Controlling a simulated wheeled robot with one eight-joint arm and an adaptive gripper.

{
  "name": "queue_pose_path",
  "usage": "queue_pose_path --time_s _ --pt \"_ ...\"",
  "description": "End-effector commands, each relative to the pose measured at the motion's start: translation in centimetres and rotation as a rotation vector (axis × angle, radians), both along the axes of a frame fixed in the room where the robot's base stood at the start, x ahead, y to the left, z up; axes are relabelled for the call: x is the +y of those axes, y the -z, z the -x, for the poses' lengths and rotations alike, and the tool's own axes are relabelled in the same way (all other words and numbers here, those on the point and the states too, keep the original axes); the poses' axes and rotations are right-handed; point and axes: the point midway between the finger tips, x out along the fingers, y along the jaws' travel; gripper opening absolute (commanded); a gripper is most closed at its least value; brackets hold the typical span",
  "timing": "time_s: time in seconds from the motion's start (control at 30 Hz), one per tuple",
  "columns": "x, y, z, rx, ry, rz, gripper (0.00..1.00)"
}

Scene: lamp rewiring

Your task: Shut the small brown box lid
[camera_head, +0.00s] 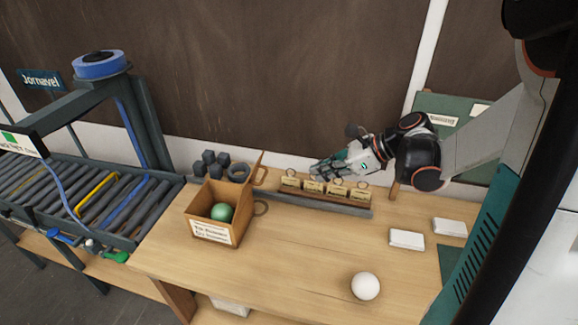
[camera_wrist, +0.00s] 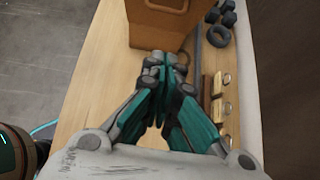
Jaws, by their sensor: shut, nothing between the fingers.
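The small brown box (camera_head: 212,232) stands on the table left of centre in the head view, with a paper label on its front. Its lid (camera_head: 257,172) is open, standing up along the right side and seen nearly edge-on. A green ball (camera_head: 222,212) lies inside. My gripper (camera_head: 316,173) is shut and empty, above the table to the right of the lid and apart from it. In the wrist view my fingertips (camera_wrist: 160,60) are together, pointing at a brown panel of the box (camera_wrist: 158,30); the gap between them is hard to judge there.
A rail with several labelled brass-coloured pieces (camera_head: 325,188) lies below and right of my gripper. Dark cubes (camera_head: 208,157) and a dark ring (camera_head: 238,172) sit behind the box. A white ball (camera_head: 365,286) is at the front. The table's front middle is clear.

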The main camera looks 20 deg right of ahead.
Motion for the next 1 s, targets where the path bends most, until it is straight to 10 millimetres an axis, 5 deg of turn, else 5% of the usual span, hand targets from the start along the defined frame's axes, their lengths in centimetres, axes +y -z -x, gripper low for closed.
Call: queue_pose_path --time_s 0.57,1.0 --pt "6.2 6.2 -4.6 -0.001 -0.005 0.002 0.0" --pt "9.3 5.6 -7.0 0.0 -0.003 0.003 0.0"
